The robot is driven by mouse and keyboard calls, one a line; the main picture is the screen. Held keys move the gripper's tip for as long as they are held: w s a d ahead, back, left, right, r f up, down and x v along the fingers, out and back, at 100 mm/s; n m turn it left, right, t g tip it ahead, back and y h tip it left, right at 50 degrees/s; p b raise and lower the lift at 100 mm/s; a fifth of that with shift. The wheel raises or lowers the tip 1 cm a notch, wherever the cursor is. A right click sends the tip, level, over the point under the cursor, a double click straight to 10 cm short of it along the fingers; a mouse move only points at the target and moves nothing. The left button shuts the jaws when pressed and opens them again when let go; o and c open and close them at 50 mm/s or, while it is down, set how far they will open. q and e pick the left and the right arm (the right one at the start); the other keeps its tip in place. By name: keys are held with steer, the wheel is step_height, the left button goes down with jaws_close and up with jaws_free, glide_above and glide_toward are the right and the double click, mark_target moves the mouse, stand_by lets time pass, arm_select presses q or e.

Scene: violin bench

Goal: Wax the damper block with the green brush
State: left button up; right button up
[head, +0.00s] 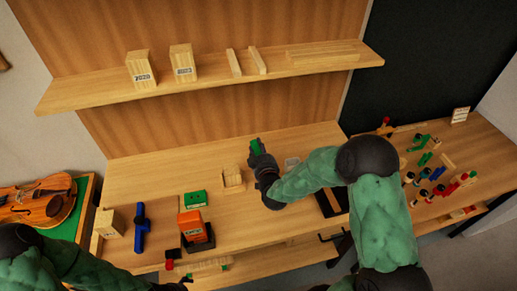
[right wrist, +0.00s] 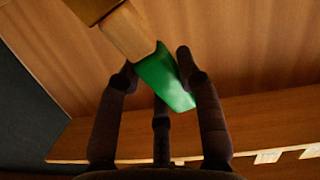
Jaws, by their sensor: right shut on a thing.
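The green brush (head: 256,146) is in my right gripper (head: 260,158), above the back of the bench. In the right wrist view, the right gripper (right wrist: 158,70) is shut on its green part (right wrist: 165,80). A pale wooden part (right wrist: 128,33) and a darker brown end (right wrist: 90,8) extend beyond the fingers. A small wooden block (head: 232,181), perhaps the damper block, sits on the bench left of and below the gripper. The brush is apart from it. My left arm comes in at the lower left; its fingers are not clear at the bottom edge.
A violin (head: 40,205) lies at left. A shelf (head: 210,83) hangs behind. Small coloured parts crowd the right table (head: 470,160).

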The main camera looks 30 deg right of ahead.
steer(key=shift+f+b, duration=0.75)
stand_by(2.1)
steer(key=shift+r, duration=0.1)
steer(key=shift+r+p, duration=2.25)
steer(key=shift+r, duration=1.35)
